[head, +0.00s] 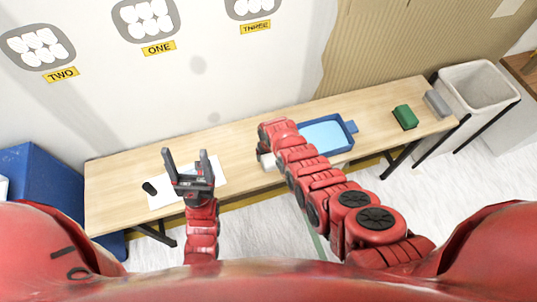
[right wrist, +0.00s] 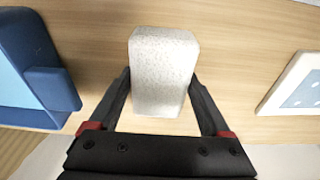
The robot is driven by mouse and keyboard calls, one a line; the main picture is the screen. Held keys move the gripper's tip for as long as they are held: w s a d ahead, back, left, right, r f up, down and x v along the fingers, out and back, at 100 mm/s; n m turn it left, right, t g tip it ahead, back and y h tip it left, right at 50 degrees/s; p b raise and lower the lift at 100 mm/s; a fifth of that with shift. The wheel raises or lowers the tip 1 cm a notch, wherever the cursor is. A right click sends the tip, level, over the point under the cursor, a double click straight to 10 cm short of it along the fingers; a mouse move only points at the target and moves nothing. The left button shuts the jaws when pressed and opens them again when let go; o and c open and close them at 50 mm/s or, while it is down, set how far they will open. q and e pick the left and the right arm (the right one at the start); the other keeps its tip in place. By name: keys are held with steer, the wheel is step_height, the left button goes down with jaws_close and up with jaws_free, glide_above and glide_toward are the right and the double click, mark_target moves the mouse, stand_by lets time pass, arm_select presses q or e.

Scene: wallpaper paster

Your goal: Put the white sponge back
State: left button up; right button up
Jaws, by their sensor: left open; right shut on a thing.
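The white sponge (right wrist: 163,70) is a pale speckled block between the two fingers of my right gripper (right wrist: 162,85) in the right wrist view. The fingers are shut on its sides, with wooden table behind it. In the head view my right arm hides most of the sponge and the right fingertips. My left gripper (head: 187,160) is open and empty, above the white sheet at the left of the table.
The wooden table (head: 120,195) runs along the wall. The blue tray (head: 328,136) is right of my right gripper. A green block (head: 405,116) and grey block (head: 437,103) lie at the right end, beside a bin (head: 478,88). A dark object (head: 149,188) lies left.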

steer(key=shift+f+b, duration=0.3)
steer(key=o, duration=1.2)
steer(key=shift+r, duration=0.1)
steer(key=shift+r, duration=0.1)
